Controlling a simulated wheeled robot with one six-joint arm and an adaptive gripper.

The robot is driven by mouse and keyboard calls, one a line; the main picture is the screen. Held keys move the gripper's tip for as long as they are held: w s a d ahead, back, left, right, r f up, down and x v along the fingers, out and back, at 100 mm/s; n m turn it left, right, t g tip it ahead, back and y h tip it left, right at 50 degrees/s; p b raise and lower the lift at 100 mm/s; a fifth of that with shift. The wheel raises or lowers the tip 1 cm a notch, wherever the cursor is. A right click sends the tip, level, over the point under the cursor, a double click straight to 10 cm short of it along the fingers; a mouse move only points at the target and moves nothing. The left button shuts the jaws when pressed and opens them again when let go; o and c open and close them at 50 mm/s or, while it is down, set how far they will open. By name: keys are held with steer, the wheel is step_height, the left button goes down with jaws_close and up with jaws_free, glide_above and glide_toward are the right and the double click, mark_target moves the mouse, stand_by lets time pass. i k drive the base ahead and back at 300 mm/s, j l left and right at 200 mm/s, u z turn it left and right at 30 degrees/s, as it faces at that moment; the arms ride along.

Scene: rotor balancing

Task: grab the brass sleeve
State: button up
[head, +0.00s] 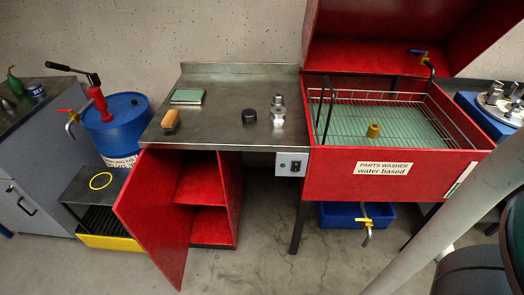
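A small brass-coloured sleeve (373,130) stands upright in the red parts washer (384,175). It is on or just behind the front part of the wire basket (330,112), over a pale green bottom. Its lower end is hard to make out. The washer's lid is raised, so the sleeve shows from above. My gripper is not in view.
A red cabinet door (155,215) stands open into the floor space. A pale thick bar crosses the lower right.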

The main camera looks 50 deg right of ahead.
mark_target(374, 129)
steer(key=i+l+z, duration=0.15)
steer(key=l, duration=0.25)
steer(key=i+l+z, duration=0.15)
steer(key=l, duration=0.25)
steer(key=z, duration=1.45)
steer(key=i+j, duration=0.05)
